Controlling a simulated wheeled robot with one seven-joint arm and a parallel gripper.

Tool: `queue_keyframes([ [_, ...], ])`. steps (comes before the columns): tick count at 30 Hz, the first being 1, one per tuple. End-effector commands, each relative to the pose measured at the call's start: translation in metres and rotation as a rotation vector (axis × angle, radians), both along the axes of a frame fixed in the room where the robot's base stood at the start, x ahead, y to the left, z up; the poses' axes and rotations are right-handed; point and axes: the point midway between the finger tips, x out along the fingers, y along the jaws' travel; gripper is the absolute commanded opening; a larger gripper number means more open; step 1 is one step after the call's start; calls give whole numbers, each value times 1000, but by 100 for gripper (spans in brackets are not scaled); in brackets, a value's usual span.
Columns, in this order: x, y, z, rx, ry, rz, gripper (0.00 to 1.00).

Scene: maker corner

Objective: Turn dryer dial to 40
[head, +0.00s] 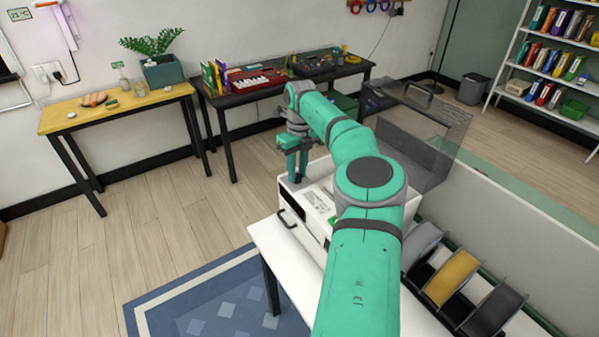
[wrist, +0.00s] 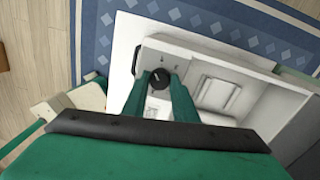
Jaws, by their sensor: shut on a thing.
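The dryer (head: 288,205) is a white box on the white table, with its smoky see-through lid (head: 440,125) open. My gripper (head: 293,172) reaches down over the dryer's far left part. In the wrist view the dial (wrist: 158,78) is a round black knob with a small pale mark, on the dryer's white top (wrist: 205,55). My gripper (wrist: 157,84) is shut on the dial, one green finger at each side. Small printed marks show beside the dial, too small to read. In the head view my gripper and arm hide the dial.
Filament spools (head: 452,279) stand in a rack on the right of the white table (head: 262,238). A dark handle (head: 287,219) sticks out of the dryer's front. A blue rug (head: 215,300) lies on the floor. The yellow table (head: 150,98) and the dark bench (head: 245,96) stand farther back.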

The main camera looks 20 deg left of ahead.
Motion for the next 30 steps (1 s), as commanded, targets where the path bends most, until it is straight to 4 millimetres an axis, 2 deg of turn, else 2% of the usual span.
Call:
queue_keyframes([
  [5,-3,0,-3,-4,11,2,3],
  [6,-3,0,-3,-4,11,2,35],
  [7,-3,0,-3,-3,10,1,42],
  [8,-3,0,-3,-3,10,1,44],
  [16,-1,0,-1,-1,4,0,44],
  [20,0,0,7,-1,2,-1,44],
  [30,3,-2,66,0,1,-2,44],
])
